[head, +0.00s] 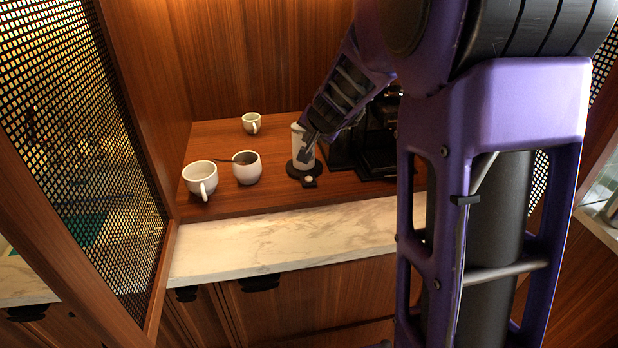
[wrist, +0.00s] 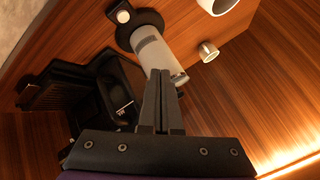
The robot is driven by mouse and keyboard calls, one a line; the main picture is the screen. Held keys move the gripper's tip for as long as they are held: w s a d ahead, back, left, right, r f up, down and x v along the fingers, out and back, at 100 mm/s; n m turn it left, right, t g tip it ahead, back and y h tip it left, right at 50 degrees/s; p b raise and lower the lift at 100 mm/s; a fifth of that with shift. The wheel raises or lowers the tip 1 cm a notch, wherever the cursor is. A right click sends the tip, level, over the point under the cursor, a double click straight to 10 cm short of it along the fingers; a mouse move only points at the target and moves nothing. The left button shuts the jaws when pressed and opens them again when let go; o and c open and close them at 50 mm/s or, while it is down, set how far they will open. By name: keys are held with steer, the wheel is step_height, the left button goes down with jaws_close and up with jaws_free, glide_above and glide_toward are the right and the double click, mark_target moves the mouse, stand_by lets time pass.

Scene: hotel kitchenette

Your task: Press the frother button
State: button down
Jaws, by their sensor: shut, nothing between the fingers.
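The frother is a white cylinder (head: 298,146) standing on a round black base (head: 292,171), with a small pale round button (head: 309,180) on a tab at the base's front. In the wrist view the cylinder (wrist: 153,50), the base (wrist: 124,36) and the button (wrist: 123,16) all show. My gripper (head: 306,150) is shut and empty, pointing down in front of the cylinder in the head view. In the wrist view its fingertips (wrist: 160,73) overlap the cylinder's upper end. The button is clear of the fingers; I cannot tell whether they touch the cylinder.
A large white cup (head: 200,181), a white bowl with a spoon (head: 246,170) and a small cup (head: 251,123) stand left of the frother. A black coffee machine (head: 378,150) stands close on its right. The marble front ledge (head: 270,238) is clear.

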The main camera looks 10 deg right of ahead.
steer(key=b, duration=0.5)
glide_above(309, 179)
steer(key=f, duration=0.7)
steer(key=shift+s+a+f, duration=0.1)
steer(key=shift+s, duration=0.3)
steer(key=shift+f+b, duration=0.75)
steer(key=shift+b, duration=0.1)
stand_by(0.4)
steer(key=shift+f+b, duration=0.45)
steer(key=shift+b, duration=0.05)
steer(key=shift+f+b, duration=0.3)
steer(key=shift+b, duration=0.1)
stand_by(0.7)
steer(key=shift+r, duration=0.1)
steer(key=shift+r+p, duration=0.65)
steer(key=shift+p, duration=0.05)
